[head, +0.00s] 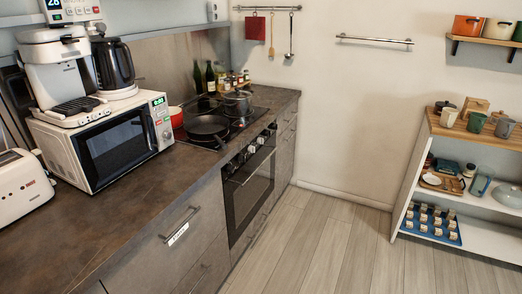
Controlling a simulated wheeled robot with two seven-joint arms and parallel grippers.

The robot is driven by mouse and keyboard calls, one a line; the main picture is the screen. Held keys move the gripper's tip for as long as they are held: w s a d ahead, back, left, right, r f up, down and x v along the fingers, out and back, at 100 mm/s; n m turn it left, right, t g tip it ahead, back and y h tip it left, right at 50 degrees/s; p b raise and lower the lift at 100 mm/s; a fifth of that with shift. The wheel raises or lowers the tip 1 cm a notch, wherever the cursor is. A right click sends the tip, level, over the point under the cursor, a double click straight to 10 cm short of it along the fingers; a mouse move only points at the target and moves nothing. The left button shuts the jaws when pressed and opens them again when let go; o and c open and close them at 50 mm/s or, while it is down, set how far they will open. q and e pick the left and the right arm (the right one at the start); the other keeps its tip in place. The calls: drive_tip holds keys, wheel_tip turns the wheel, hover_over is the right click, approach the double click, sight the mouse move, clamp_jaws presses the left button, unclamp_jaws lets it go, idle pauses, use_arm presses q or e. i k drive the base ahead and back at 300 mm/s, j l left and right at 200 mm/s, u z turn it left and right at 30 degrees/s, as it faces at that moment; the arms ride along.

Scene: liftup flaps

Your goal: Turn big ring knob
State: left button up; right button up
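The oven (252,186) is built into the counter front, with a row of small round knobs (251,149) on the panel above its dark glass door. The knobs are small in this view, and I cannot tell which one is the big ring knob or how it is turned. The microwave (116,145) on the counter has a control panel (162,121) with a green display at its right side. Neither of my grippers is in view.
The counter (150,200) also holds a toaster (20,186), a coffee maker (60,70) on the microwave, and a pan (207,126) and pot (238,102) on the hob. An open shelf (408,190) stands at right. The wooden floor (320,245) between is clear.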

sight(230, 168)
drive_tip(key=i+l+u, duration=0.25)
drive_tip(key=u, duration=0.55)
drive_tip(key=i+l+u, duration=0.2)
drive_tip(key=l+u, duration=0.15)
drive_tip(key=i+l+u, duration=0.15)
drive_tip(key=l+u, duration=0.5)
drive_tip(key=i+l, duration=0.05)
drive_tip(key=l, duration=0.05)
